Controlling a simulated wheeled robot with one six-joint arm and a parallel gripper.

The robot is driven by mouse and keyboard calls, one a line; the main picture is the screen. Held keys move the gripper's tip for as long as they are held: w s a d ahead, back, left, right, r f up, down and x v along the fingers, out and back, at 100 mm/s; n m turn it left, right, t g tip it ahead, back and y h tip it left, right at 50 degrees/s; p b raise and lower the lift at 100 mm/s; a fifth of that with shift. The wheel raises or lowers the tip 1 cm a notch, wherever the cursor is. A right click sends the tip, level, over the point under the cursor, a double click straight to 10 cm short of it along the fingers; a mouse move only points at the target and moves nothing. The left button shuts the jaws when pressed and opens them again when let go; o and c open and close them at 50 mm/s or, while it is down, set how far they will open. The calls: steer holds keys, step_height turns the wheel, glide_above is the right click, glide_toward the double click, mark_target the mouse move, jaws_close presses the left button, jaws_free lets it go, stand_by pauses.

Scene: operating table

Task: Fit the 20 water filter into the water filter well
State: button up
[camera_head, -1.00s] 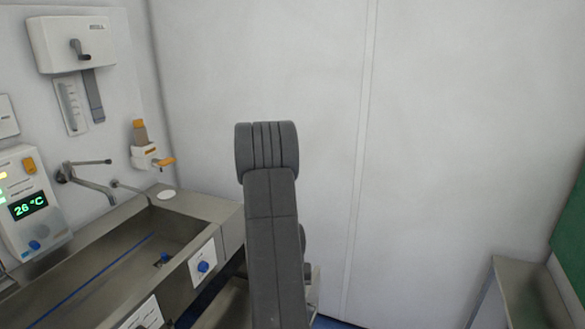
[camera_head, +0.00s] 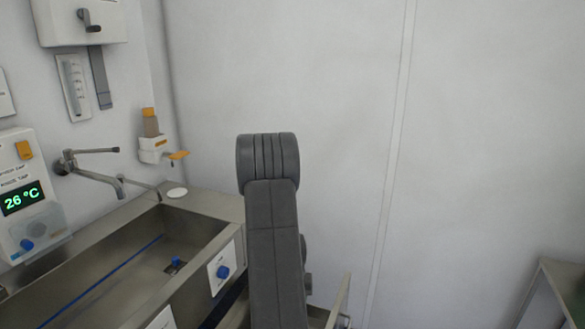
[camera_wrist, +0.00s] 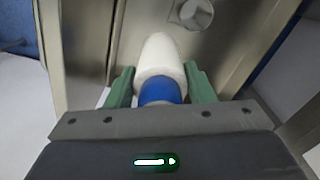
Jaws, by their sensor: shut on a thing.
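My gripper (camera_wrist: 160,92) shows in the wrist view with its two green fingers shut on the water filter (camera_wrist: 159,58). The filter is a white rounded cylinder with a blue band at its near end, and its white end points away from the gripper. Beyond it, inside a metal-walled space, is a round grey metal fitting (camera_wrist: 191,13) on a flat panel; I cannot tell whether this is the filter well. The filter and the fitting look apart. In the head view my arm hides the gripper and the filter.
An open panel edge (camera_head: 340,300) stands right of my arm. Metal walls (camera_wrist: 80,50) flank the filter closely. A steel cabinet (camera_head: 552,296) is at lower right.

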step_height(320, 180, down, 10)
steer(key=b, duration=0.8)
steer(key=shift+s+f+b, duration=0.1)
steer(key=shift+f+b, duration=0.15)
steer(key=shift+b, duration=0.05)
steer(key=shift+r, duration=0.1)
steer(key=shift+r, duration=0.1)
